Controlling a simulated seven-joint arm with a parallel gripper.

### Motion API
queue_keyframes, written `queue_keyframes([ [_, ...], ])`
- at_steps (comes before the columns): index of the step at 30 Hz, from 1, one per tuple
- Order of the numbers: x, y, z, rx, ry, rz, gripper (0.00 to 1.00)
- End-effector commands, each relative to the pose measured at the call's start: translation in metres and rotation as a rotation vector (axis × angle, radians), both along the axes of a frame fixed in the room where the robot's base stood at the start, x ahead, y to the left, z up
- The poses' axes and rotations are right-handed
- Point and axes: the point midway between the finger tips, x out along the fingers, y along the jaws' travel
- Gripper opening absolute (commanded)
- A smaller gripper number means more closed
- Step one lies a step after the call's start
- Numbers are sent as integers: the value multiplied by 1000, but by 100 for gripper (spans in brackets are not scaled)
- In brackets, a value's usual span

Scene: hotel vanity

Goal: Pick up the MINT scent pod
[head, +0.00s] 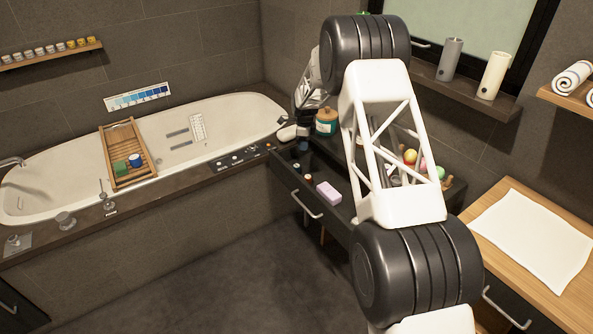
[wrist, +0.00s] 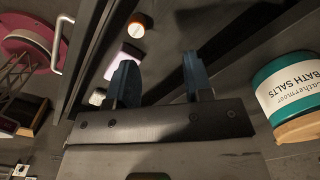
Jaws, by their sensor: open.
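My gripper (wrist: 158,64) is open, its two blue fingers apart with nothing between them. In the head view it points down over the back of an open dark drawer (head: 311,209). A small pale, greenish-white piece (wrist: 97,97) lies left of the left finger. No label reading MINT is legible, so I cannot tell which piece is the mint pod.
A lavender soap bar (head: 329,193) lies in the drawer; it is partly behind the left finger in the wrist view (wrist: 122,55). A teal bath salts jar (head: 326,122) stands on the counter near my gripper. The drawer front has a pale handle (head: 306,205). A bathtub (head: 60,180) lies left.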

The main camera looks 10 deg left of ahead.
Motion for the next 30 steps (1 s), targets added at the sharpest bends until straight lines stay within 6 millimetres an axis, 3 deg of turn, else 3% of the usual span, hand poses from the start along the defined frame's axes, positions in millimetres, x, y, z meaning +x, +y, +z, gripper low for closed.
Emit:
queue_keyframes([
  [3, 8, 16, -31, -2, 8, -41, 47],
  [10, 18, 35, -67, -3, 15, -100, 47],
  [30, 19, 39, -85, -5, 18, -117, 47],
])
